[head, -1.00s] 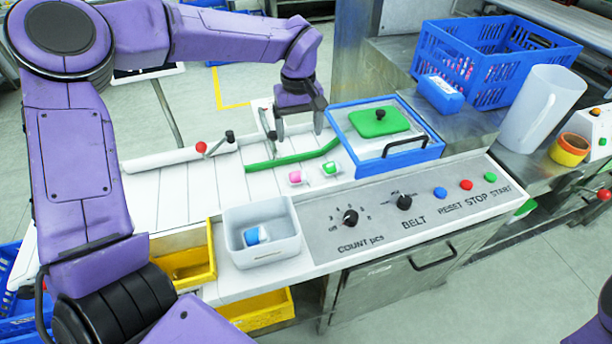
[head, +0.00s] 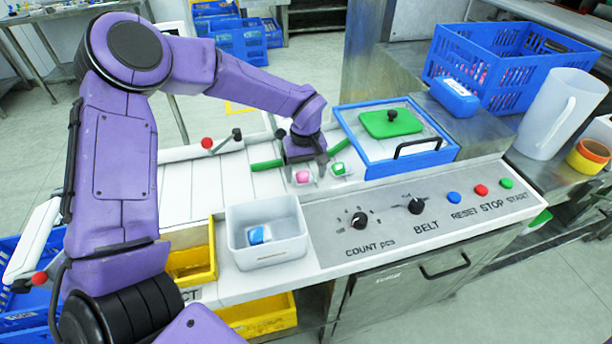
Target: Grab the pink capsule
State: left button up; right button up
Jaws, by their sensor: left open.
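The pink capsule (head: 302,177) lies on the white belt, left of a green capsule (head: 339,168). Both look pink or green with white parts. My left gripper (head: 306,172) is open and low over the belt, with its fingertips around or just beside the pink capsule. I cannot tell whether the fingers touch it. My right gripper is not in view.
A white bin (head: 282,252) with a blue-and-white capsule (head: 257,235) stands in front. A green guide rail (head: 266,165) runs behind my gripper. The control panel (head: 400,240) is at front right.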

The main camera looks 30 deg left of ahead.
pick_arm(q)
jog(key=shift+f, duration=0.2)
jog(key=c, duration=1.1)
jog(key=shift+r, duration=0.15)
